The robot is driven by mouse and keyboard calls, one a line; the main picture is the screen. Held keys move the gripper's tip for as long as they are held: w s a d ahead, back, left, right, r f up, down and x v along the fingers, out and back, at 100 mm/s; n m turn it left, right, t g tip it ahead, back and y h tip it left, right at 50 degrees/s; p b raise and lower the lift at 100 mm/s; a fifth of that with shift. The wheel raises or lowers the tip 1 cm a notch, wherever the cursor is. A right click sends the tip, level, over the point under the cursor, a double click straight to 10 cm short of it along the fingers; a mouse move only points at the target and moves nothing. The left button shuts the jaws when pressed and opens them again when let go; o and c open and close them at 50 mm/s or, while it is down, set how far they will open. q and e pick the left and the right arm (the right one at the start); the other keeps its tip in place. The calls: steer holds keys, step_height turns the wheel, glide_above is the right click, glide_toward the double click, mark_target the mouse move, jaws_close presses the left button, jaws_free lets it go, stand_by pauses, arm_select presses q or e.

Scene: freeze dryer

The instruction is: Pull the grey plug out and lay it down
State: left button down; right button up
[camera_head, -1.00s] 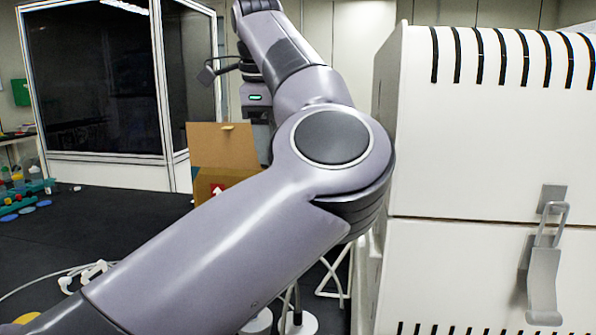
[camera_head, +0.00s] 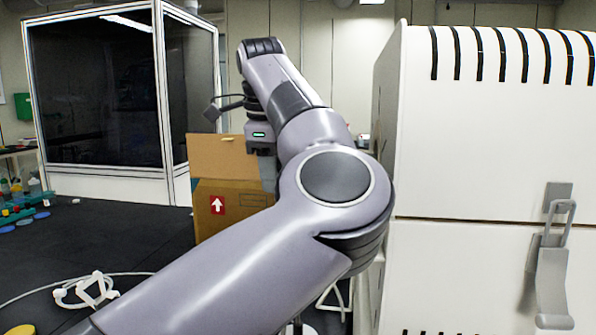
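My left arm crosses the picture from the bottom left, bends at a large round joint in the middle, and folds back to a wrist at upper centre. My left gripper (camera_head: 264,150) hangs down from that wrist, in front of the cardboard box. Its fingers are mostly hidden behind my own arm, so I cannot tell whether they are open or shut. I cannot make out the grey plug in this view. The white cabinet (camera_head: 460,140), likely the freeze dryer, stands at the right with a grey latch (camera_head: 552,270) on its side. My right gripper is not in view.
An open cardboard box (camera_head: 232,205) stands behind the gripper. A white cable (camera_head: 85,290) lies coiled on the dark surface at lower left. A glass-sided enclosure (camera_head: 100,100) stands at the back left.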

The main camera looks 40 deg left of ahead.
arm_select(q)
steer(key=shift+s+a+p, duration=0.5)
steer(key=shift+s+a, duration=1.8)
steer(key=shift+a, duration=1.9)
steer(key=s+b, duration=0.3)
steer(key=s, duration=0.3)
steer(key=shift+s+d, duration=0.15)
steer(key=shift+s, duration=0.2)
steer(key=shift+w, duration=0.15)
steer(key=w+d+p, duration=0.1)
steer(key=w+p, duration=0.1)
steer(key=w, duration=0.5)
steer(key=shift+w+d+p, duration=0.2)
steer(key=shift+p, duration=0.15)
